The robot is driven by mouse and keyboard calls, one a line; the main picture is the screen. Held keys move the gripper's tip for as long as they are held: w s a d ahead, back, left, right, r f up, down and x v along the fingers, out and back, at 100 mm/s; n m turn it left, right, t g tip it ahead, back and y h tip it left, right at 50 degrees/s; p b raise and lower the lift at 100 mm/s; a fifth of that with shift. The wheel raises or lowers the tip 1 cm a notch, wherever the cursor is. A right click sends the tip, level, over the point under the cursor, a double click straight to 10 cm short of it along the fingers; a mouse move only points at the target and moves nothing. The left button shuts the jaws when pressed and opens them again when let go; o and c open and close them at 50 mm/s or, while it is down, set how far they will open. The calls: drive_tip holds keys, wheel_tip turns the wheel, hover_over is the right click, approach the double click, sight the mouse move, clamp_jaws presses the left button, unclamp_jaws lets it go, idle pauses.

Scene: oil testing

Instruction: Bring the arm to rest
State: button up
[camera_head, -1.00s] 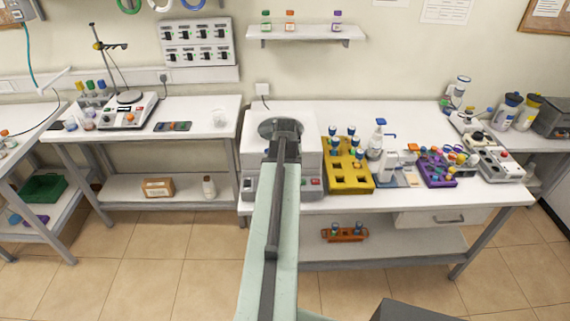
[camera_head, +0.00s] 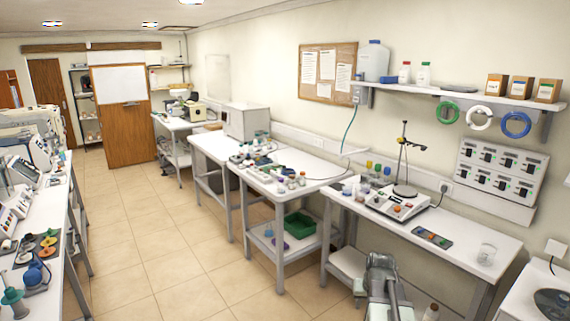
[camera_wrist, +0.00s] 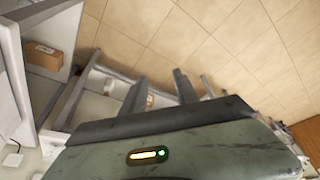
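My arm (camera_head: 383,285) shows at the bottom of the head view, low in front of the white bench with the stirrer. It is seen end-on, and its gripper fingers cannot be made out there. In the wrist view my gripper (camera_wrist: 159,78) has its two dark fingers apart with nothing held between them. Behind the fingers lie the tiled floor and part of a bench's lower shelf.
The white bench (camera_head: 455,248) at right carries a stirrer with a stand (camera_head: 398,203) and a glass beaker (camera_head: 487,254). A green crate (camera_head: 299,224) sits on a lower shelf. A cardboard box (camera_wrist: 43,56) shows in the wrist view. The tiled aisle (camera_head: 150,240) is clear.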

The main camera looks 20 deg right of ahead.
drive_tip(key=w+a+f+n+y+b, duration=0.1)
drive_tip(key=a, duration=0.7)
drive_tip(key=w+a+f+n, duration=0.1)
drive_tip(key=a+n, duration=0.1)
drive_tip(key=a, duration=0.6)
drive_tip(key=s+a+g, duration=0.1)
drive_tip(key=s+a, duration=0.2)
drive_tip(key=a, duration=0.3)
drive_tip(key=s+a+f+n+g, duration=0.1)
drive_tip(key=s+a+g, duration=0.1)
drive_tip(key=s+a, duration=0.2)
drive_tip(key=shift+a+g+b, duration=0.3)
drive_tip(key=shift+a, duration=0.8)
drive_tip(key=shift+f, duration=0.1)
